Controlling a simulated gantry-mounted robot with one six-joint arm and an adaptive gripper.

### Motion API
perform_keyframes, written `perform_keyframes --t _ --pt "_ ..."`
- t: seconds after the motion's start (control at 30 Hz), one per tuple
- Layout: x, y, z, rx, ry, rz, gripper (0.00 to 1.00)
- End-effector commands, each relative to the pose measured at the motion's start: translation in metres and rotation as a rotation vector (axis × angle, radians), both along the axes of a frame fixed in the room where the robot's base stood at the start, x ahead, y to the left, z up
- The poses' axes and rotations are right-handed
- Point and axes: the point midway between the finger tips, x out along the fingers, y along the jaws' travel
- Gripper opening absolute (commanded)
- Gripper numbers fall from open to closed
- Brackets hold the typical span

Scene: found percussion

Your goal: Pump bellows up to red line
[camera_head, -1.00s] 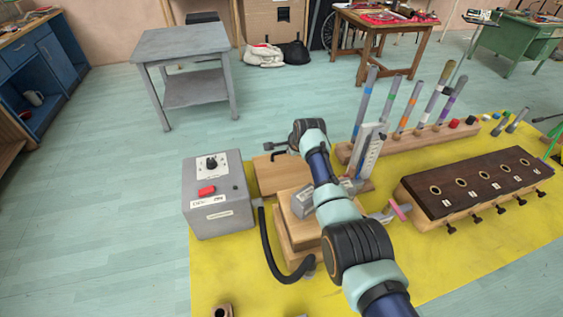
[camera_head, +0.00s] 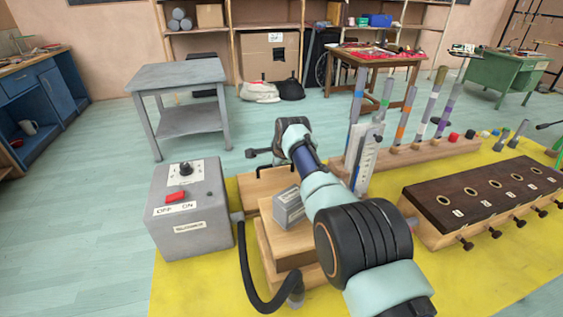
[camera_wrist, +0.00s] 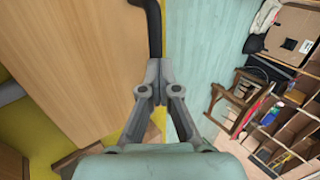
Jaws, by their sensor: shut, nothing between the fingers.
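The wooden bellows (camera_head: 290,240) stands on the yellow mat, with a grey block (camera_head: 290,207) on top. A flat wooden board (camera_head: 262,185) lies behind it. An upright white scale (camera_head: 366,155) stands to the right; no red line is readable on it. My gripper (camera_head: 253,154) is low over the far side of the board, left of the scale. In the wrist view, my gripper (camera_wrist: 158,72) is shut and empty. A black bent bar (camera_wrist: 153,25) lies in line with its fingertips, beside a large wooden surface (camera_wrist: 70,60); I cannot tell whether they touch.
A grey switch box (camera_head: 190,215) stands left of the bellows, with a black hose (camera_head: 247,280) curving in front. A dark-topped wooden block with holes (camera_head: 485,193) and a rack of coloured tubes (camera_head: 425,150) stand right. A grey table (camera_head: 180,75) is behind; floor at left is clear.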

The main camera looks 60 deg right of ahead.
Motion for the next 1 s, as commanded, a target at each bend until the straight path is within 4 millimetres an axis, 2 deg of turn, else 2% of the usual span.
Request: perform_keyframes --t 0.13,0.4,0.67,1.0 --pt "-0.001 0.000 0.001 0.002 0.002 0.000 0.00" --pt "-0.001 0.003 0.018 0.004 0.003 0.003 0.00" --pt "-0.004 0.010 0.027 0.004 0.003 0.004 0.00" --pt "-0.010 0.020 0.051 0.003 0.002 0.008 0.00"
